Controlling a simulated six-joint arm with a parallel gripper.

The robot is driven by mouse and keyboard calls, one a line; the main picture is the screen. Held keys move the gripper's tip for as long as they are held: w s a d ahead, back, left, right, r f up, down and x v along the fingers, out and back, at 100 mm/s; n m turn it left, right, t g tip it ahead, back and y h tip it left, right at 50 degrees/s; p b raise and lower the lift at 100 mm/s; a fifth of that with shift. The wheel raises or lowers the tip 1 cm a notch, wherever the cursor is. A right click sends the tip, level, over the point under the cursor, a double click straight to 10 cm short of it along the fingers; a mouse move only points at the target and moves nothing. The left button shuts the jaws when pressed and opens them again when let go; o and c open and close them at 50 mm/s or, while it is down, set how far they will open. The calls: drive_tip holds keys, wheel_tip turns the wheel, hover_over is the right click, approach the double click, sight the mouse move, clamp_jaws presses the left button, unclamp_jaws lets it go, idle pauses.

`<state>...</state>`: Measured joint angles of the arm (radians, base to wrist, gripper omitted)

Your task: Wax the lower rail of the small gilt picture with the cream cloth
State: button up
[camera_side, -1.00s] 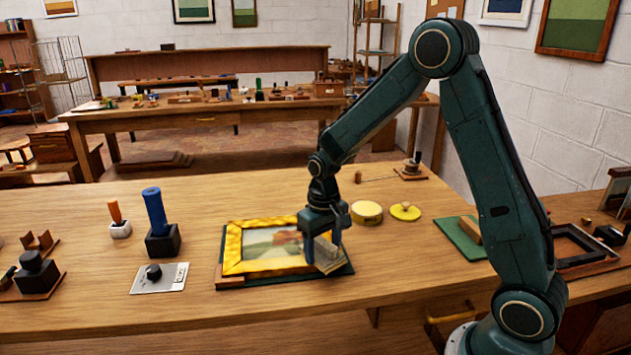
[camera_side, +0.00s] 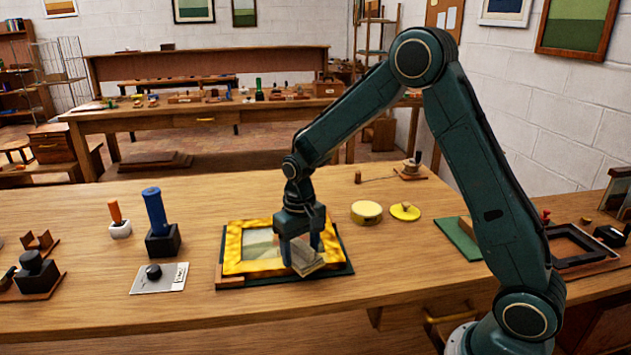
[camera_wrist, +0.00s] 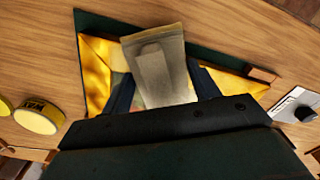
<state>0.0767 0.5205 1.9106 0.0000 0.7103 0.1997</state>
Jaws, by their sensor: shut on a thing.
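The small gilt picture (camera_side: 238,247) lies flat on a dark green mat (camera_side: 343,268) on the bench; in the wrist view its yellow frame (camera_wrist: 96,75) shows on both sides of my gripper (camera_wrist: 163,88). My gripper (camera_side: 303,246) is shut on the cream cloth (camera_side: 309,264), a greyish-cream folded pad that also shows in the wrist view (camera_wrist: 160,62). The cloth is over the lower rail, right of its middle in the side view, and hides that stretch. It looks in contact with the rail, but I cannot be sure. The cloth and fingers also cover part of the painting.
A yellow wax tin (camera_side: 366,213) and a yellow lid (camera_side: 405,211) stand right of the picture. A grey card with a black knob (camera_side: 154,272), a blue-handled tool (camera_side: 155,212) and an orange-handled one (camera_side: 115,212) stand left. The bench front is clear.

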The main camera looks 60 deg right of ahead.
sight(239, 267)
idle(0.4)
drive_tip(key=shift+w+a, duration=1.75)
drive_tip(key=shift+w, duration=0.1)
drive_tip(key=shift+w+a, duration=1.6)
drive_tip(key=shift+a, duration=0.1)
drive_tip(key=shift+w+a, duration=1.5)
wheel_tip(239, 267, up, 7)
idle(0.6)
